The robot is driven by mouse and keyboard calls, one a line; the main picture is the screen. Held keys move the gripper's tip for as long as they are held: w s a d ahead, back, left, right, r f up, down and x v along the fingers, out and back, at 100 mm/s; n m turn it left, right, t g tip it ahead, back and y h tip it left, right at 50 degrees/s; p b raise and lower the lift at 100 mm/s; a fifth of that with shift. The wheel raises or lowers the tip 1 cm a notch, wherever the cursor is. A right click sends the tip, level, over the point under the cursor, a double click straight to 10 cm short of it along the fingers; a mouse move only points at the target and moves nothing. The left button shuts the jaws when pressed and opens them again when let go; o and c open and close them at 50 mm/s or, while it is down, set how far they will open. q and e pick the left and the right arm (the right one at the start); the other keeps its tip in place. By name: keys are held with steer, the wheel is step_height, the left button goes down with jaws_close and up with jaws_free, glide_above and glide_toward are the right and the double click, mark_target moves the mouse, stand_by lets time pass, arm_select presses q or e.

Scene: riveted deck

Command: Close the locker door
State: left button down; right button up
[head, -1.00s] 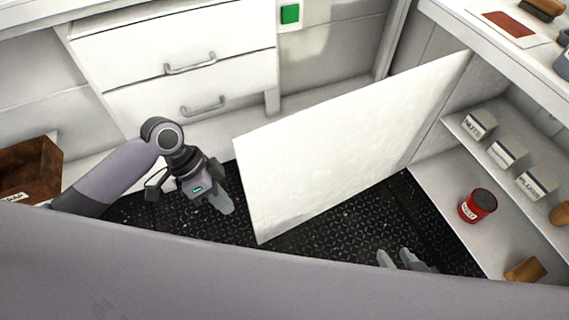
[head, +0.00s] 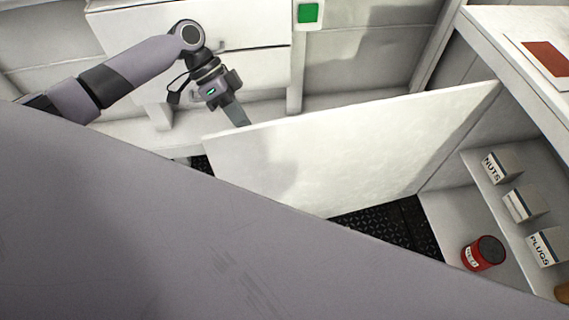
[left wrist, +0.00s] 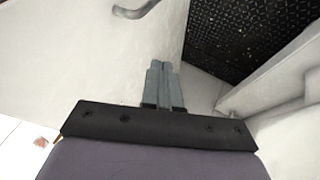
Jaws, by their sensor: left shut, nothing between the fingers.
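The locker door (head: 345,150) is a white panel standing wide open. It reaches left across the floor from the open locker (head: 455,205) on the right. My left gripper (head: 242,120) is shut and empty, on the far side of the door by its top edge near the free end. Its tips meet that edge in the picture; I cannot tell whether they touch the door. In the left wrist view the closed fingers (left wrist: 163,70) show against a pale surface. My purple body hides the door's lower part. My right gripper is out of view.
White drawers (head: 250,70) stand behind my left gripper. The locker holds a red tin (head: 483,253) and labelled boxes, including a nuts box (head: 502,166) and a plugs box (head: 547,247). Dark patterned floor (head: 395,222) shows beside the door. A green square (head: 308,13) is on the wall.

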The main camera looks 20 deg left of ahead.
mark_target(270, 169)
arm_select(q)
steer(key=shift+s+d+f, duration=0.75)
steer(key=shift+d+f, duration=0.6)
steer(key=shift+d, duration=0.05)
steer(key=shift+s+d+f, duration=0.8)
steer(key=shift+d+f, duration=0.5)
steer(key=shift+d, duration=0.1)
steer(key=shift+s+d+f, duration=0.75)
steer(key=shift+d+f, duration=0.6)
steer(key=shift+d, duration=0.05)
